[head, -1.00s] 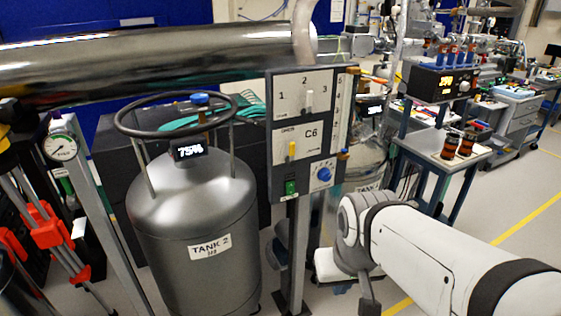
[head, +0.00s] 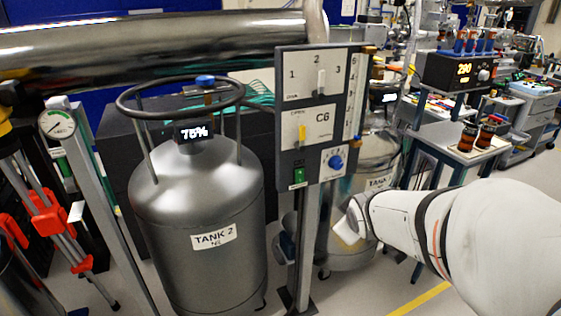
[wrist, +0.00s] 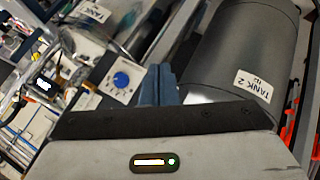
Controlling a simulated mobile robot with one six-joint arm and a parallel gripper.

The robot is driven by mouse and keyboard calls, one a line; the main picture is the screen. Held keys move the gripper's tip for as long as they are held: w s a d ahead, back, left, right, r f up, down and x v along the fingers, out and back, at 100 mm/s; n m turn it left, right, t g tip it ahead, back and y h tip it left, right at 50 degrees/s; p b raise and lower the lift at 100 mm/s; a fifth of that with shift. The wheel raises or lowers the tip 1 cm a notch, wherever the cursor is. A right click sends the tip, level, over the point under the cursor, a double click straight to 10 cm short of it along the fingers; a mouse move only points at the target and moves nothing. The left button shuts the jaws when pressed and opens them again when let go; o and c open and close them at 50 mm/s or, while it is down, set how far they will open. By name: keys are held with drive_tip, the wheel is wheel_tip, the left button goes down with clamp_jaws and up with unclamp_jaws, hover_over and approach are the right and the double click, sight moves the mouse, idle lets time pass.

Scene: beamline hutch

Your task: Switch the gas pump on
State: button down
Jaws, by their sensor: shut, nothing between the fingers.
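A grey control panel (head: 315,148) marked C6 stands on a post in the middle of the head view. It carries a white lever (head: 321,82) under the numbers 1, 2, 3, a yellow lever (head: 302,134), a green switch (head: 298,177) and a blue knob (head: 336,162). No label reading gas pump is legible. In the wrist view my gripper (wrist: 158,84) has its blue fingers shut and empty, just right of the blue knob (wrist: 121,80). The green switch is not visible there. My gripper's fingers are not visible in the head view.
The grey TANK 2 (head: 203,225), with a ring handle and a 75% display, stands left of the panel. Another tank (head: 375,160) is behind to the right. A large metal pipe (head: 150,45) crosses above. A tripod (head: 45,215) stands at left.

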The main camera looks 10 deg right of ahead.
sight(300, 182)
drive_tip(key=w+a+f+n+t+y+b, duration=0.2)
drive_tip(key=w+f+n+t+y+b, duration=0.3)
drive_tip(key=n, duration=0.9)
drive_tip(key=w+t+y+b, duration=0.2)
drive_tip(key=w, duration=0.2)
drive_tip(key=shift+w+f+n, duration=0.2)
drive_tip(key=shift+w+n, duration=0.2)
drive_tip(key=shift+w, duration=0.1)
drive_tip(key=x, duration=1.3)
drive_tip(key=shift+w+a, duration=0.15)
drive_tip(key=shift+w, duration=0.25)
drive_tip(key=shift+b, duration=0.4)
